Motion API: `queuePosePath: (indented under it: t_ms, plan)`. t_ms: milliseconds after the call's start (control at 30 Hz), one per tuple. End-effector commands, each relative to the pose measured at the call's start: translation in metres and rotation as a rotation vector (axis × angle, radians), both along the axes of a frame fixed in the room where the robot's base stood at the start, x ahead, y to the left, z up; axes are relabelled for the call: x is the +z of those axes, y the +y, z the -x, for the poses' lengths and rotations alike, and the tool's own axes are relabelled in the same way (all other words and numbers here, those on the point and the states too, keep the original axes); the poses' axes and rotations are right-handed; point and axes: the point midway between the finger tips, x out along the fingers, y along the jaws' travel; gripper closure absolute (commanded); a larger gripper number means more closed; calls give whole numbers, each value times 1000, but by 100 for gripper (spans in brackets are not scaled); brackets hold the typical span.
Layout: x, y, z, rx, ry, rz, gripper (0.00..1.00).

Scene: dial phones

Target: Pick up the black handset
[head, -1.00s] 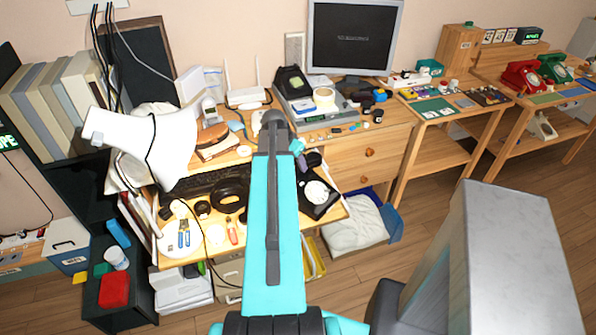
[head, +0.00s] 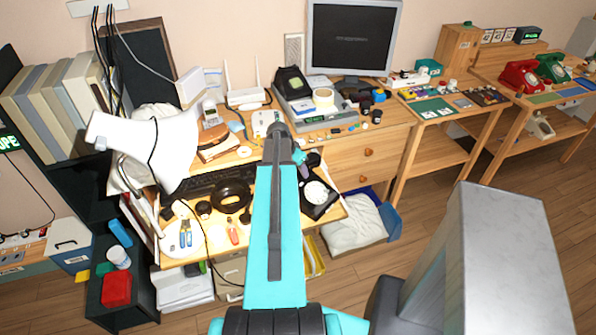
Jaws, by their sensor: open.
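A black dial phone (head: 318,196) with a pale round dial sits at the right front of the low desk, right of my raised arm.
A white lamp (head: 150,145) stands at the left. A black ring (head: 232,196), a keyboard (head: 215,182) and small tools crowd the desk. A monitor (head: 352,38) stands behind. Red (head: 521,77) and green (head: 552,68) phones sit far right. Open floor lies at right.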

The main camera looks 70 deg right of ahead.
Motion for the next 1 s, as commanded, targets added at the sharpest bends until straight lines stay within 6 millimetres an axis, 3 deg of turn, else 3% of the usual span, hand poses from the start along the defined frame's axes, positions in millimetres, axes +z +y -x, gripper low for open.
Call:
queuePosePath:
  t_ms: [433, 467, 733, 1000]
  plan:
    - [0, 0, 0, 1, 0, 0, 53]
    - [0, 0, 0, 1, 0, 0, 55]
    - [0, 0, -1, 1, 0, 0, 100]
    - [1, 0, -1, 1, 0, 1, 100]
